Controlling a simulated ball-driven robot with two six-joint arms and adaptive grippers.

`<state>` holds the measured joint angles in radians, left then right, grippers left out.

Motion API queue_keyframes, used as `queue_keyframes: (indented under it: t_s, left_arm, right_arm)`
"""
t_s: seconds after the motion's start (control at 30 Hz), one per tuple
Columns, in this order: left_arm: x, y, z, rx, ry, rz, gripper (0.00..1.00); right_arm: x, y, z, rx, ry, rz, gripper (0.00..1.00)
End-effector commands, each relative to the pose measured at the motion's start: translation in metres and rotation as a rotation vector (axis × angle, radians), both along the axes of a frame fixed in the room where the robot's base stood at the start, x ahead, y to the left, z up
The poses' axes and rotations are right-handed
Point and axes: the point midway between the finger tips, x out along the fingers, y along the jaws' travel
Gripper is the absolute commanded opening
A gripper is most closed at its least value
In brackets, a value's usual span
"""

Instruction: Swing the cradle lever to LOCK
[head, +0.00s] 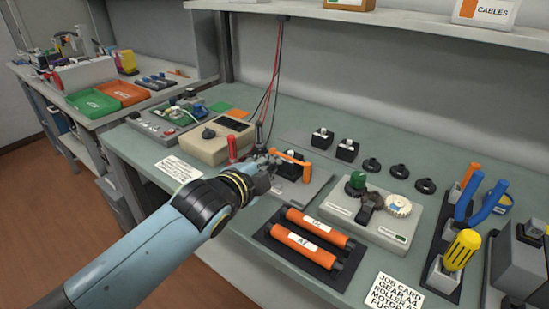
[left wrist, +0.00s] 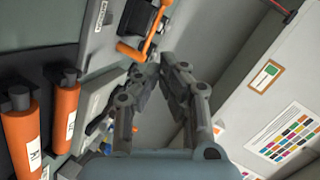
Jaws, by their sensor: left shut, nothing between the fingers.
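The orange cradle lever (head: 291,157) stands on a grey plate (head: 308,189) beside a black block, the cradle (head: 288,168). In the left wrist view the lever (left wrist: 152,38) shows at the top middle, with the black cradle (left wrist: 135,18) to its left. My left gripper (head: 273,160) is shut and empty, at the left end of the lever and partly covering the cradle. In the left wrist view its fingertips (left wrist: 164,62) are just below the lever; I cannot tell whether they touch it. No LOCK marking is readable. My right gripper is not in view.
Two orange rollers (head: 303,247) lie on a dark tray in front. A grey gear board (head: 376,222) is to the right. Screwdrivers (head: 461,250) stand at far right.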

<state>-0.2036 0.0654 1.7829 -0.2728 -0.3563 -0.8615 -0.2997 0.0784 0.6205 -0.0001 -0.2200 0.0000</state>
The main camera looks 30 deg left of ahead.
Motion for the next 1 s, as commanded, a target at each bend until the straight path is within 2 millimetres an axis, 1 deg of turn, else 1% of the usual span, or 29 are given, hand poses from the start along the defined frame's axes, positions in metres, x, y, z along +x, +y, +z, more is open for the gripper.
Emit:
queue_keyframes:
  t_s: [0.03,0.1,0.3,0.43,0.6,1.0]
  left_arm:
    - [0.011,0.001,-0.003,0.0,-0.001,0.0,0.0]
    - [0.026,0.003,-0.008,-0.001,0.0,0.001,0.0]
    - [0.065,0.007,-0.022,-0.002,0.0,0.002,0.0]
    - [0.074,0.023,-0.032,-0.001,0.002,0.001,0.0]
    - [0.081,0.034,-0.039,-0.002,0.002,0.001,0.0]
    - [0.083,0.036,-0.041,-0.003,0.002,0.001,0.0]
  right_arm:
    - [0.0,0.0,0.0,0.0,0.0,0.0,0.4]
    - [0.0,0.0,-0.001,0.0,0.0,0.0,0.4]
    - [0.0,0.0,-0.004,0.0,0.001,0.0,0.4]
    - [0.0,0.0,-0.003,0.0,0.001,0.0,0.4]
    - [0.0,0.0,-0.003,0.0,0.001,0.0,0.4]
    - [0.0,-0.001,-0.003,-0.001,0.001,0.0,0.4]
